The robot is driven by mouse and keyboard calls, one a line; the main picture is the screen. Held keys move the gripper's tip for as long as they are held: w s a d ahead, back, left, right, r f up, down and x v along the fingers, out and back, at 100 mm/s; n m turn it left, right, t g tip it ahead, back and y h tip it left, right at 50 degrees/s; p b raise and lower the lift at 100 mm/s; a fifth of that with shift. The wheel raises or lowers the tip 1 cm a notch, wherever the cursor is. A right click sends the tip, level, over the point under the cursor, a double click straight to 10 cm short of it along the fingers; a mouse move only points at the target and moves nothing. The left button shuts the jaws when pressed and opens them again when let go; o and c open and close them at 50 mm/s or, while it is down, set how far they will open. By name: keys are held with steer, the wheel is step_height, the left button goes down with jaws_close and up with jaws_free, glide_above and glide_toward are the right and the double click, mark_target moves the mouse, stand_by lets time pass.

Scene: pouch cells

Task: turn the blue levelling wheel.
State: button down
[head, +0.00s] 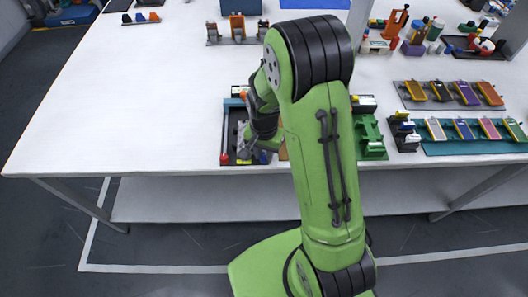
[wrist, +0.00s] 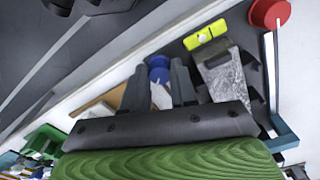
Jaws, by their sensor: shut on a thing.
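The blue levelling wheel (wrist: 158,64) shows in the wrist view between my two fingertips. My gripper (wrist: 161,72) is shut on it, with one dark finger on each side. The fingers hide part of the wheel's rim. A yellow-green spirit level (wrist: 205,37) lies just right of the wheel, by a speckled grey plate (wrist: 225,76). In the head view my gripper (head: 246,150) is low over the dark fixture at the table's front edge, and my arm hides much of that fixture.
A red knob (wrist: 270,13) stands at the fixture's corner, beside a teal frame bar (wrist: 284,137). A green fixture (head: 371,138) stands right of my arm. Trays of coloured cells (head: 450,95) lie farther right.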

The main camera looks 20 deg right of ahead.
mark_target(264, 155)
steer(key=m, duration=0.4)
steer(key=shift+m, duration=0.3)
stand_by(0.3)
steer(key=c, duration=1.2)
jaws_free()
steer(key=shift+o, duration=0.2)
step_height(264, 155, up, 16)
steer(key=p, duration=0.4)
steer(key=shift+f, duration=0.1)
